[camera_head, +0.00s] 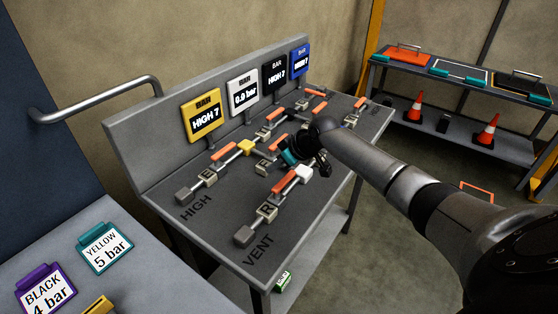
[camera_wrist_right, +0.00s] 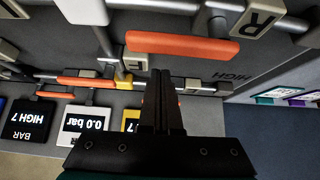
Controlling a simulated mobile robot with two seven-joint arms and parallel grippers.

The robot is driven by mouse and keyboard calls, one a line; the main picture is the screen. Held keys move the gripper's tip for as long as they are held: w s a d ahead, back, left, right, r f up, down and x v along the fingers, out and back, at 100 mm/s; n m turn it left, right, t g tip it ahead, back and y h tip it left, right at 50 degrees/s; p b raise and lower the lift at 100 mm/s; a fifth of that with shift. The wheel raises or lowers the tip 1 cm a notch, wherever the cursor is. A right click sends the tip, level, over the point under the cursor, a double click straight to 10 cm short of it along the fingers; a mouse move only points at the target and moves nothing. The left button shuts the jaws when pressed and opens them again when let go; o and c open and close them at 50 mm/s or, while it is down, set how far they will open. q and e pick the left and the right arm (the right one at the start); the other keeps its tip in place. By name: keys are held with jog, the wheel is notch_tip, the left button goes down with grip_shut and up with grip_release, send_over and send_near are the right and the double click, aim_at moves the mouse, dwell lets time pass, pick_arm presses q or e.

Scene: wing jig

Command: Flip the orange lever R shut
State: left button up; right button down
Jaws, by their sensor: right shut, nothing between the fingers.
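The orange lever R (camera_head: 284,181) is a bar on the front pipe of the sloped panel, between the R plate (camera_head: 266,210) and a white block (camera_head: 304,173). It lies roughly along its pipe. In the right wrist view the lever (camera_wrist_right: 182,45) crosses the upper middle, with the R plate (camera_wrist_right: 257,18) above right. My right gripper (camera_head: 291,158) is just behind the lever on the gauge side. In the wrist view its shut, empty fingers (camera_wrist_right: 160,75) point at the lever's left half; I cannot tell if they touch. My left gripper is out of view.
Other orange levers (camera_head: 223,152) sit on the pipe behind, with a yellow block (camera_head: 246,147). Gauges (camera_head: 202,117) line the panel's back. Tags (camera_head: 104,247) lie on the left table. A shelf (camera_head: 470,80) with cones stands at the right. The panel's front left is clear.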

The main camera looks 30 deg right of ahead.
aim_at(284, 185)
jog(key=shift+s+d+r+p, duration=0.15)
jog(key=shift+s+d, duration=0.25)
jog(key=shift+s, duration=0.4)
jog(key=shift+s+d+p, duration=0.25)
jog(key=shift+s+d, duration=0.15)
jog(key=shift+s, duration=0.4)
